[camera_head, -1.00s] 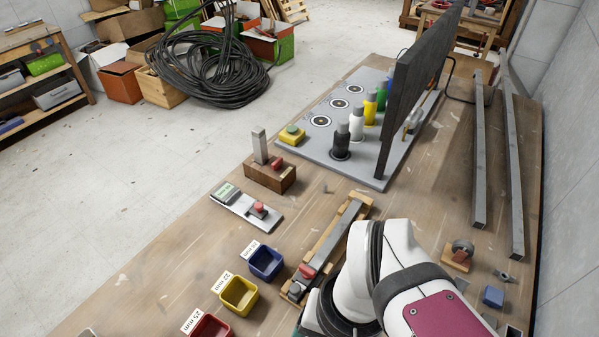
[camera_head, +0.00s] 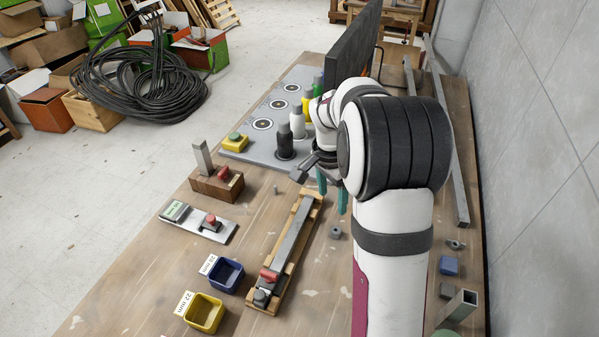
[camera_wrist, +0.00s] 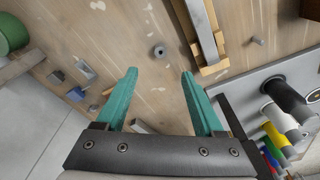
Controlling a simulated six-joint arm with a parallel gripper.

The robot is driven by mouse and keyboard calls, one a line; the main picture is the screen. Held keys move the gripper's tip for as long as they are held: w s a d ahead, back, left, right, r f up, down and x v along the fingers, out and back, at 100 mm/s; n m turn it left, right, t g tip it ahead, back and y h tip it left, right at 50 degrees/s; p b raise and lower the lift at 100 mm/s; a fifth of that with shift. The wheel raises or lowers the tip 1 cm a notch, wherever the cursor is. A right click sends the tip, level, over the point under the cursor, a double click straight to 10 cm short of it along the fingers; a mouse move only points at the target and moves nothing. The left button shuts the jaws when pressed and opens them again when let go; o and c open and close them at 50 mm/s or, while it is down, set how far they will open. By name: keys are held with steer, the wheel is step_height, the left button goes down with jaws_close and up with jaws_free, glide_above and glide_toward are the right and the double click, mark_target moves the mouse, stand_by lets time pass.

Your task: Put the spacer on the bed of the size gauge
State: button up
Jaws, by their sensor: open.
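The spacer looks to be a small grey ring (camera_head: 335,232) lying flat on the bench, right of the wooden-framed steel bar. It also shows in the wrist view (camera_wrist: 159,52), just beyond the fingertips and between their lines. My gripper (camera_head: 332,198) has teal fingers pointing down; in the wrist view (camera_wrist: 160,75) they are spread wide with nothing between them. It is above the bench, apart from the ring. The size gauge appears to be the flat grey plate (camera_head: 222,230) with a display and a red knob, at the bench's left. The wrist view does not show it.
The wooden-framed bar (camera_head: 287,245) lies between ring and gauge. A small peg (camera_head: 276,188) stands nearby. A wood block with a post (camera_head: 217,184) and the blue (camera_head: 225,274) and yellow (camera_head: 204,313) bins flank the gauge. Dark and white bottles (camera_head: 285,142) stand behind.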

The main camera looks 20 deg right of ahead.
mark_target(335, 230)
steer(key=d+f, duration=0.1)
steer(key=f, duration=0.4)
steer(key=d+f, duration=0.1)
steer(key=f, duration=0.4)
steer(key=d+f, duration=0.1)
steer(key=f, duration=0.4)
steer(key=shift+w+f, duration=0.15)
steer(key=shift+w, duration=0.25)
steer(key=shift+a, duration=0.1)
jaws_close()
